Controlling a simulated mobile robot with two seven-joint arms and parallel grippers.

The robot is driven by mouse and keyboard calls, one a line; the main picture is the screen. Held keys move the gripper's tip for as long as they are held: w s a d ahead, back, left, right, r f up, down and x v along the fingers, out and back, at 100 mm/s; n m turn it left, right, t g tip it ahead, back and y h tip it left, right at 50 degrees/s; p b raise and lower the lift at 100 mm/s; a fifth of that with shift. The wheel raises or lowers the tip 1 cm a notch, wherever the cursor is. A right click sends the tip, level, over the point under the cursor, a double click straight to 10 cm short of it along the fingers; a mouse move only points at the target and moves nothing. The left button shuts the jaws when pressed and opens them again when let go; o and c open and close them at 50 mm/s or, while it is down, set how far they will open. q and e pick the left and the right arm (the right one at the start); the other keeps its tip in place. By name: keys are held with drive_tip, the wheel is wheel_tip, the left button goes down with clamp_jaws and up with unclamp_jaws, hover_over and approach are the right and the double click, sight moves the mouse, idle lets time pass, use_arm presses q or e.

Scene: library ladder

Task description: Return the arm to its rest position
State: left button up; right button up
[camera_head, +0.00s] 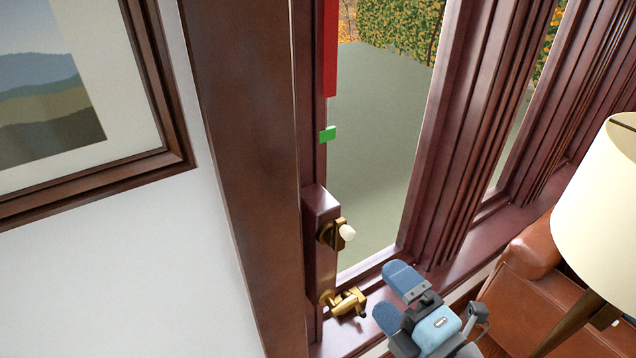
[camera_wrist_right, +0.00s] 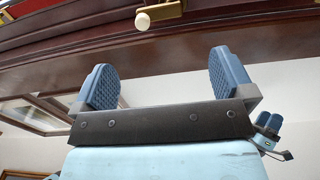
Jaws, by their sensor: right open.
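My right gripper (camera_head: 395,300) is at the lower middle of the head view, just right of the brass handle (camera_head: 346,301) on the dark wood frame. A gap shows between the handle and the blue fingers. In the right wrist view my right gripper (camera_wrist_right: 160,82) has its two fingers wide apart with nothing between them. A white knob on a brass plate (camera_head: 341,233) sits above the handle, and a white-ended brass fitting (camera_wrist_right: 157,14) shows at the top of the wrist view.
A cream lampshade (camera_head: 605,195) and a brown leather chair (camera_head: 560,275) stand at the right. A framed picture (camera_head: 60,110) hangs on the white wall at the left. A red bar (camera_head: 330,50) and a green block (camera_head: 327,134) are on the window frame.

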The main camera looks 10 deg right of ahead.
drive_tip(key=s+d+f+m+g+h, duration=0.1)
drive_tip(key=s+f+m+g, duration=0.1)
drive_tip(key=f+m, duration=0.7)
drive_tip(key=s+d+f+m+g+h, duration=0.2)
drive_tip(key=f+m, duration=0.8)
drive_tip(key=f, duration=1.2)
drive_tip(key=shift+g, duration=1)
